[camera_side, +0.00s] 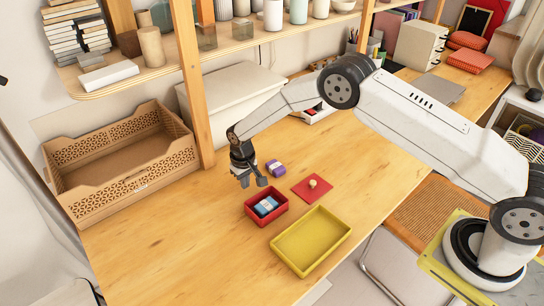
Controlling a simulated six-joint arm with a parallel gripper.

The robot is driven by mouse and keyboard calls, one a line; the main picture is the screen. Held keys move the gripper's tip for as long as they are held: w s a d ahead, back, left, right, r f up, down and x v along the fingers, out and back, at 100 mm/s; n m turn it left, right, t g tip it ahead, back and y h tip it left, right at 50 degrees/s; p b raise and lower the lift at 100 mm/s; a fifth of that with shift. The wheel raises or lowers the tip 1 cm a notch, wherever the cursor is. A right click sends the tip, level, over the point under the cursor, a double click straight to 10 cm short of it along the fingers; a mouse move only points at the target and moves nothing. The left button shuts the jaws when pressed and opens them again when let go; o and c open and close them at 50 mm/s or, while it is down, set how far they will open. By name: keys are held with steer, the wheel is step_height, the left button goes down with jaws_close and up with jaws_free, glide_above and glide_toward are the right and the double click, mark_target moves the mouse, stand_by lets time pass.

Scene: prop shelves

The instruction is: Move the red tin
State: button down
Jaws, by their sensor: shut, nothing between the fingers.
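A small red open-topped box (251,209) stands on the wooden table; it is the only red container near my gripper, so I take it as the red tin. A blue and white item (266,206) lies inside it. My gripper (252,182) points down, just behind and above the red box's back left edge in the picture. It is shut and holds nothing. I cannot tell its exact height above the table or whether it touches the box.
A yellow tray (343,236) stands right of the red box. A purple item (275,167) lies behind. A wooden post (192,80) and brown crate (72,200) stand left. The front left table is clear.

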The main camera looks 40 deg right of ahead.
mark_target(262, 201)
steer(key=shift+f, duration=0.45)
steer(key=shift+s+r, duration=0.1)
steer(key=shift+s, duration=1.9)
steer(key=shift+s, duration=0.15)
steer(key=shift+s, duration=1.9)
steer(key=shift+w, duration=0.2)
steer(key=shift+w, duration=1.9)
step_height(262, 201, up, 10)
steer(key=shift+s+d+r, duration=0.1)
